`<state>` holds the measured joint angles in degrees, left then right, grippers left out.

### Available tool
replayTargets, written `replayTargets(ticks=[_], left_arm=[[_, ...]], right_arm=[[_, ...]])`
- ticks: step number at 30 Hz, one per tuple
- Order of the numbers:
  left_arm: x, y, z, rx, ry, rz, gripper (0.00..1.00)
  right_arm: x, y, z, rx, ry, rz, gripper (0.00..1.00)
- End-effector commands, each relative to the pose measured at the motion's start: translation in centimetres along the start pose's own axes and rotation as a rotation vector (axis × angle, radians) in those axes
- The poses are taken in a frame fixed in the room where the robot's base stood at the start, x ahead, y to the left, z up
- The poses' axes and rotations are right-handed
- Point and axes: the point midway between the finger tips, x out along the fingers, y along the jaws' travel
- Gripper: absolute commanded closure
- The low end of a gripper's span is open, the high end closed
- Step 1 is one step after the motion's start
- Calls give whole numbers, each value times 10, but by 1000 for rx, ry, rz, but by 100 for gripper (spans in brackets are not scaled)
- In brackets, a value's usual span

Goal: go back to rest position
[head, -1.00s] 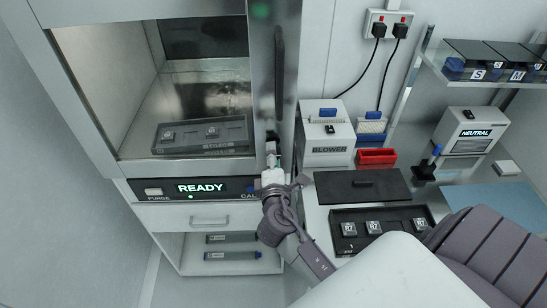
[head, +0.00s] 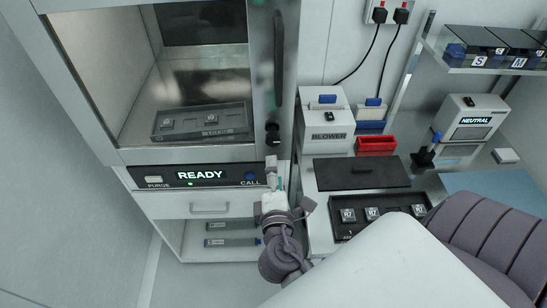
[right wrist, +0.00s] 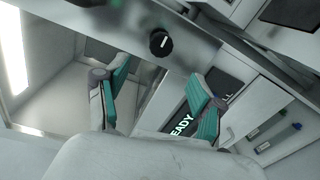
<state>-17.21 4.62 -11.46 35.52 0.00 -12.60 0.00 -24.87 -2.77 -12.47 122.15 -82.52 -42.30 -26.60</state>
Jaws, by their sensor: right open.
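My right gripper (head: 273,175) is in front of the handler's control panel, just right of the CALL button, in the head view. In the right wrist view its two teal-padded fingers (right wrist: 160,104) are spread apart with nothing between them. The handler's black knob (right wrist: 160,42) shows beyond the fingers, and in the head view the knob (head: 272,134) is above the gripper, apart from it. The panel (head: 205,175) reads READY. My left gripper is not in view.
Right of my arm is a bench with a blower (head: 325,122), a red bin (head: 376,146), a black lid (head: 361,173) and a black tray of R7 chips (head: 345,229). A NEUTRAL unit (head: 470,122) stands farther right.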

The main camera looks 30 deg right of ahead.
Motion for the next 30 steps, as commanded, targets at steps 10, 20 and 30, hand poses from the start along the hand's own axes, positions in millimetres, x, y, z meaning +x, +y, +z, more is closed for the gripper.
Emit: replayTargets(ticks=[10,20,30], left_arm=[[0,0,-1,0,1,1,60],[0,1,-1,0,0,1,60],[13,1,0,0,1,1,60]], right_arm=[[-17,1,0,0,-1,1,32],[-16,0,0,0,-1,1,32],[-15,-103,-43,51,124,-189,32]])
